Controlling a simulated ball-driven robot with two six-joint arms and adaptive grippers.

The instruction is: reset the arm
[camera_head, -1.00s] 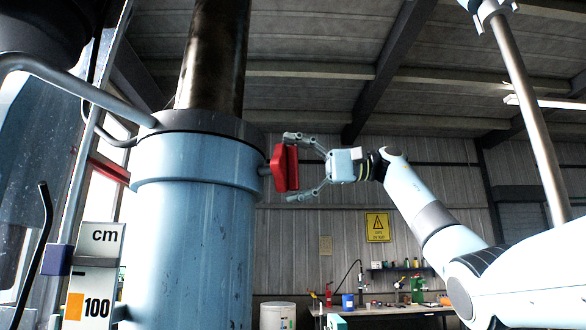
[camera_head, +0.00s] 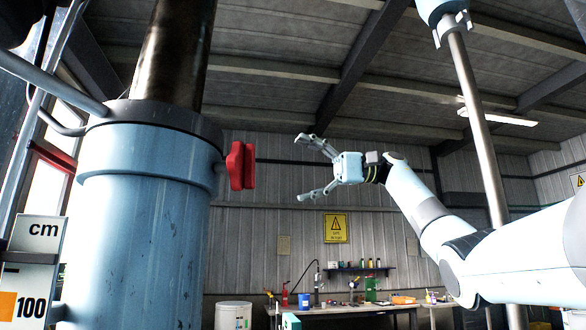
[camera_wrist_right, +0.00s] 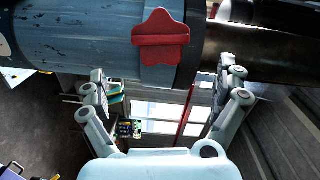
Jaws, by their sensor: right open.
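My right gripper (camera_head: 306,167) is open and empty, to the right of the red knob on the column, with a clear gap between them. The red knob (camera_head: 240,166) sticks out from the right side of the blue column (camera_head: 140,235). In the right wrist view the red knob (camera_wrist_right: 161,42) is star-shaped with a raised bar across it, seen beyond the open fingers (camera_wrist_right: 166,95). My right arm reaches in from the right edge of the head view. My left gripper is not in view.
A dark metal shaft (camera_head: 172,55) rises from the column's top. A scale marked "cm" and "100" (camera_head: 30,270) stands at the left. A workbench (camera_head: 350,309) with tools, a white bin (camera_head: 233,315) and a yellow warning sign (camera_head: 335,228) are at the back. Open air surrounds my right gripper.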

